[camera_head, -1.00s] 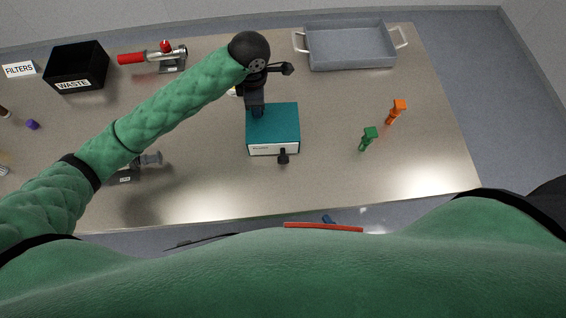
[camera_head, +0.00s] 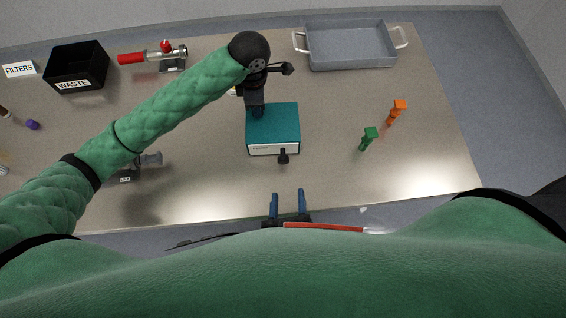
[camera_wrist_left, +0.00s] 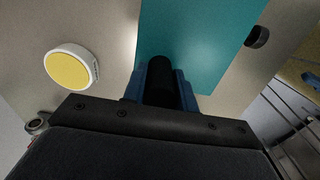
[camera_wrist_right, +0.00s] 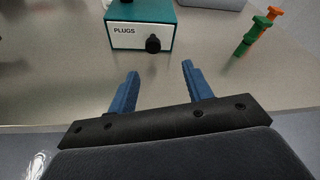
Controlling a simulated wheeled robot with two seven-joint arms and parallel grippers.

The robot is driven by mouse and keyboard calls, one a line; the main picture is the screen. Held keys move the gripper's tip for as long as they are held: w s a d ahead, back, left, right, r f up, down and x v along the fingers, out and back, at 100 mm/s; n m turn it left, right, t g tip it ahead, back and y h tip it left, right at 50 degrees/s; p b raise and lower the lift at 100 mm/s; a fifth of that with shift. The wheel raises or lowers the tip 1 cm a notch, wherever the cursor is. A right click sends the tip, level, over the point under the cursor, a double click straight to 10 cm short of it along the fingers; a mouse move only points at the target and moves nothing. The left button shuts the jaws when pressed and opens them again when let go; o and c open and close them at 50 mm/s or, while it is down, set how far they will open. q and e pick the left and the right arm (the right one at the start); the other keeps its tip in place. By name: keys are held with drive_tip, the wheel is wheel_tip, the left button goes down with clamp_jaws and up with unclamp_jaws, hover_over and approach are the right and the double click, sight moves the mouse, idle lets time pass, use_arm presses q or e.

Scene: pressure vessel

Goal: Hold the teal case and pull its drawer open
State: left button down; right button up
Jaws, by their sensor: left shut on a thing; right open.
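The teal case (camera_head: 273,122) stands on the table. Its white drawer front (camera_head: 268,149) with a black knob (camera_head: 283,157) faces me. The drawer appears closed. In the right wrist view the drawer front (camera_wrist_right: 138,37) reads "PLUGS" and its knob (camera_wrist_right: 153,44) sticks out. My left gripper (camera_head: 257,112) is at the case's back left part, shut on a black post on its top, which shows between the blue fingers in the left wrist view (camera_wrist_left: 162,82). My right gripper (camera_head: 288,193) is open and empty at the table's front edge, its blue fingers pointing toward the drawer, apart from the knob.
A grey tray (camera_head: 350,47) is at the back right. Green (camera_head: 368,138) and orange (camera_head: 397,112) plugs stand right of the case. A black waste bin (camera_head: 77,67) and a red-handled fitting (camera_head: 155,55) are at the back left. The table before the drawer is clear.

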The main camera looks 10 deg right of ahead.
drive_tip(key=shift+w+a+r+m+g, duration=0.1)
drive_tip(key=shift+a+r+m+g, duration=0.1)
drive_tip(key=shift+a+m, duration=0.15)
drive_tip(key=shift+w+a+r+m+g, duration=0.1)
drive_tip(key=shift+a+m+g, duration=0.15)
drive_tip(key=shift+a, duration=0.2)
drive_tip(key=x, duration=1.1)
drive_tip(key=shift+w+d+f, duration=0.1)
drive_tip(key=shift+w+d, duration=0.05)
drive_tip(key=shift+w, duration=0.25)
